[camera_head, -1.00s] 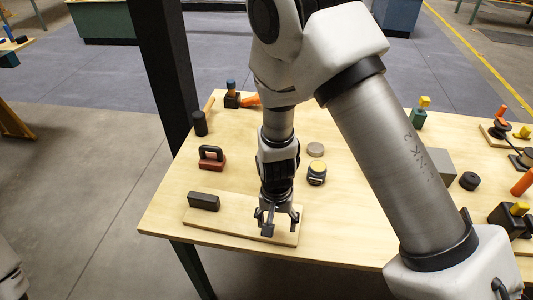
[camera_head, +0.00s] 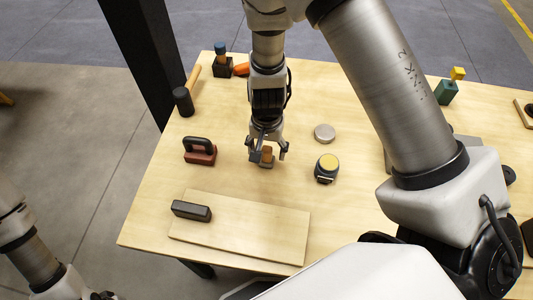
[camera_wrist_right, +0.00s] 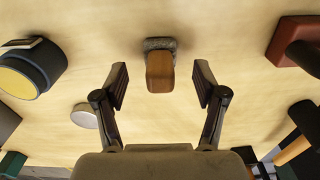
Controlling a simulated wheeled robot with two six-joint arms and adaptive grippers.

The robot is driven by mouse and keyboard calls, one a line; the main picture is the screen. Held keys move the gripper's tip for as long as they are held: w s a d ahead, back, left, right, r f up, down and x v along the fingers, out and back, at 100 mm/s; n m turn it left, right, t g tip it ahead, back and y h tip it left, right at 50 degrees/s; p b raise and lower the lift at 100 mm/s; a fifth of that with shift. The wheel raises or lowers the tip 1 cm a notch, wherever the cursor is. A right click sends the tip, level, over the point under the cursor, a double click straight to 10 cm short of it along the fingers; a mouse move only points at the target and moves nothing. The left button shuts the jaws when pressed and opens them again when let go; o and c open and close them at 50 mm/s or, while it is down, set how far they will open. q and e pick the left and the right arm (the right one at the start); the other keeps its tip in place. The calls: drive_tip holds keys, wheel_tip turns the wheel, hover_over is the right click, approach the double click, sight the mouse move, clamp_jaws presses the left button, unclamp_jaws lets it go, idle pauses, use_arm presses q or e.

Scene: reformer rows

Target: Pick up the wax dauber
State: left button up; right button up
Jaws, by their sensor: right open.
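The wax dauber appears to be the small piece with an orange-brown wooden grip (camera_wrist_right: 160,72) and a grey fuzzy base (camera_wrist_right: 160,44), standing on the table. In the head view its brown grip (camera_head: 267,154) shows partly behind the fingers. My right gripper (camera_wrist_right: 160,85) is open, pointing down over it. In the wrist view the dauber lies between the two finger lines, towards the top, with clear gaps on both sides. In the head view my right gripper (camera_head: 268,152) surrounds it from above. My left arm shows at the lower left; its fingers are out of view.
A yellow-topped round tool (camera_head: 327,167) and a grey disc (camera_head: 324,133) stand right of the gripper. A red-based block with a black handle (camera_head: 200,151) stands left. A board (camera_head: 240,233) bearing a dark block (camera_head: 191,211) lies in front. The table (camera_head: 330,215) is clear between these.

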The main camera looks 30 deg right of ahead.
sight(267, 155)
drive_tip(key=f, duration=0.3)
drive_tip(key=shift+w+d+f+b, duration=0.2)
drive_tip(key=shift+w+f+b, duration=0.1)
drive_tip(key=shift+b, duration=0.1)
drive_tip(key=shift+r, duration=0.1)
drive_tip(key=shift+s+a+r, duration=0.1)
drive_tip(key=shift+s, duration=0.05)
drive_tip(key=shift+c, duration=1)
drive_tip(key=c, duration=1)
drive_tip(key=shift+c, duration=0.2)
